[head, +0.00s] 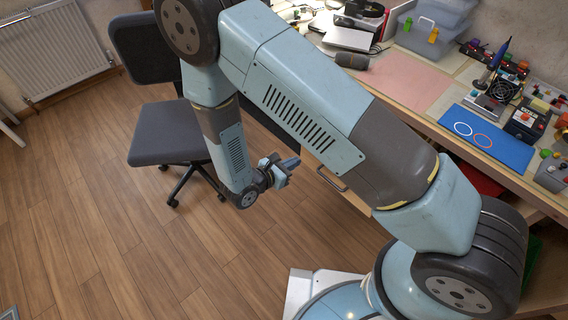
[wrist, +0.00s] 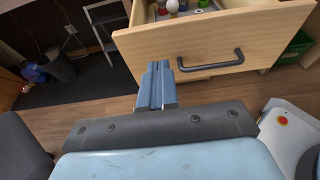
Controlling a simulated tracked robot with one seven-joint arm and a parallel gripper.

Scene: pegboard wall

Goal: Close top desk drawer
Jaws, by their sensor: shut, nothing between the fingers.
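The top desk drawer (wrist: 150,45) is light wood and stands pulled open in the wrist view. Its dark bar handle (wrist: 211,62) is on the front panel, right of my gripper. In the head view the handle (head: 331,180) shows below my arm, which hides most of the drawer. My gripper (wrist: 158,67) is shut and empty, with its fingertips near the drawer front, left of the handle. I cannot tell whether they touch it. In the head view my gripper (head: 290,163) is beside the desk, left of the handle.
Small items (wrist: 174,5) lie inside the drawer. An office chair (head: 165,130) stands left of my arm. The desk top (head: 400,75) holds tools, boxes and a blue mat (head: 487,137). A dark bin (wrist: 60,66) stands on the floor at left. The wooden floor (head: 90,220) at left is clear.

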